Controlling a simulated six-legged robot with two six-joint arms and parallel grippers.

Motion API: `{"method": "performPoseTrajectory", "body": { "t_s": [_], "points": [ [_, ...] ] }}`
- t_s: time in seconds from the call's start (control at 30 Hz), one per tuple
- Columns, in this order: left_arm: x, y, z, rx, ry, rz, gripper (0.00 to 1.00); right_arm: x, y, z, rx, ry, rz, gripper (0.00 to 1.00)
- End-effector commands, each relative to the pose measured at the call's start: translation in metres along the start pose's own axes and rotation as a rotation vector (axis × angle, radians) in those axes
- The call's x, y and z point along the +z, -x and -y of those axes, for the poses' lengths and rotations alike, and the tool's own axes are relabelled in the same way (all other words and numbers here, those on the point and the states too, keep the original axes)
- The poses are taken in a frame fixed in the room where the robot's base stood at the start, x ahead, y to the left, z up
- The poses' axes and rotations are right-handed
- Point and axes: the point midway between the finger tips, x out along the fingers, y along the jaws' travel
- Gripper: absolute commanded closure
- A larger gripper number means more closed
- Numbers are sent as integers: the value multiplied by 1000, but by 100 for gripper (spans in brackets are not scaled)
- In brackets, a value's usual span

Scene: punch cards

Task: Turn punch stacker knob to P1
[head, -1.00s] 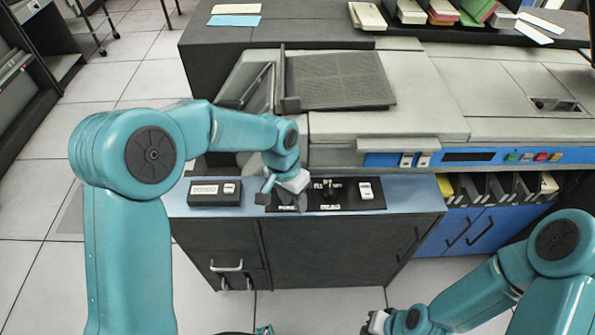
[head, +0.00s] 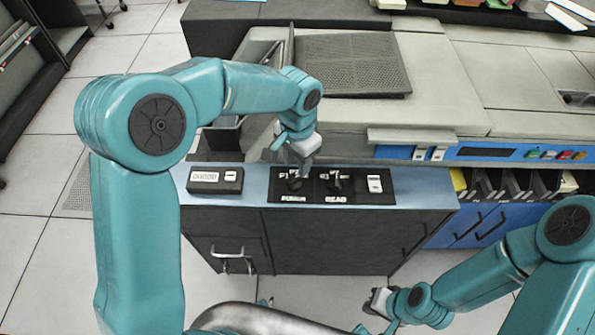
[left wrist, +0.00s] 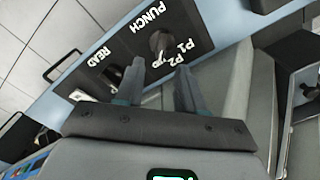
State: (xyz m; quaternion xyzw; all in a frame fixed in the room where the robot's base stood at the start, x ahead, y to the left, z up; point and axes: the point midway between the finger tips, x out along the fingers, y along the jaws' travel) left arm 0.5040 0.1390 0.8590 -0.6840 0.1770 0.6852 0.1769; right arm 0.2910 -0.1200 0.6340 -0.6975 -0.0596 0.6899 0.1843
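The punch stacker knob (head: 295,184) is a dark knob on a black panel (head: 355,197) above the PUNCH label. In the left wrist view the knob (left wrist: 160,42) sits between the word PUNCH and the marks P1 and P2; I cannot tell surely which mark it points to. My left gripper (head: 302,166) hangs just behind and above this knob. Its two fingers (left wrist: 158,82) are apart with nothing between them, and the knob lies beyond their tips. My right gripper (head: 376,302) is low at the right, far from the panel; its opening is unclear.
A similar READ knob (head: 335,183) stands to the right, with a white switch (head: 375,184) beyond it. A small black box (head: 215,181) sits left on the blue ledge. The grey machine (head: 350,112) rises directly behind the panel.

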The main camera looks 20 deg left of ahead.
Motion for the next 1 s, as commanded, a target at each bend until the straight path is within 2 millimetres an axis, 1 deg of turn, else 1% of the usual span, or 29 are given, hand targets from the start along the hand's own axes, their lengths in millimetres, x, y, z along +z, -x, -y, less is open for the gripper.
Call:
{"method": "performPoseTrajectory", "body": {
  "t_s": [0.03,0.1,0.2,0.3,0.43,0.63,0.67,0.7,0.77,0.8,1.0],
  "points": [
    [1,-12,0,1,0,5,62,0,-1,0,0,0,0,100],
    [0,-25,1,1,0,4,62,0,-1,0,0,0,0,100],
    [-1,-39,2,1,0,2,62,0,-2,-1,0,0,0,100],
    [-1,-48,2,0,0,1,62,0,-2,-1,0,0,0,100],
    [-2,-52,3,0,1,0,62,0,-2,-1,0,0,0,100],
    [-3,-52,3,0,1,0,62,0,-2,-1,0,0,0,100],
    [-3,-52,3,0,1,0,65,0,-2,-1,0,0,0,100],
    [-3,-52,3,0,0,0,78,0,-2,-1,0,0,0,100],
    [-3,-52,3,0,0,0,98,0,-2,-1,0,0,0,100],
    [-3,-52,3,0,0,0,100,0,-2,-1,0,0,0,100],
    [-3,-52,2,0,4,-1,100,0,-2,-1,0,0,0,100]
  ]
}}
